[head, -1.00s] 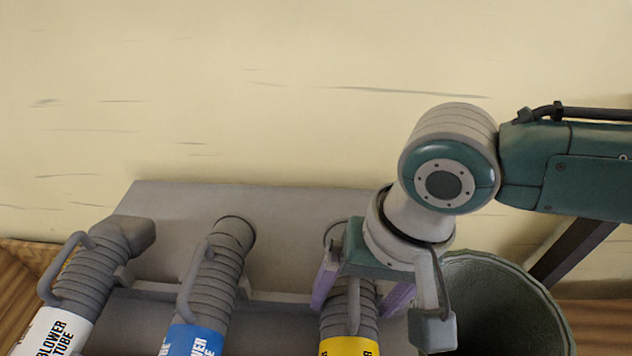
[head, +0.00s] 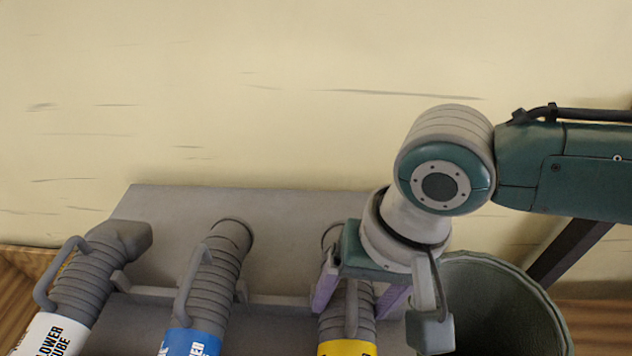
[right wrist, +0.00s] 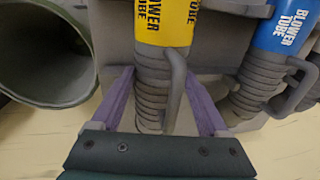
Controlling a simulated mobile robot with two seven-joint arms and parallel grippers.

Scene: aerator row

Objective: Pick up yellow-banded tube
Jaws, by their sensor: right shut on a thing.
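The yellow-banded tube (head: 347,347) is a grey ribbed blower tube with a side handle, lying in the grey rack at the right of the row in the head view. It also shows in the right wrist view (right wrist: 165,25), its yellow band lettered in black. My right gripper (head: 347,296) has its purple fingers on either side of the tube's ribbed end and handle. In the right wrist view (right wrist: 165,105) it is shut on this part. The tube still lies in line with the rack. My left gripper is not in view.
A blue-banded tube (head: 208,285) and a white-banded tube (head: 85,285) lie in the rack (head: 285,215) to the left. A dark green bin (head: 500,300) stands close at the right. A pale wall (head: 250,90) rises behind.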

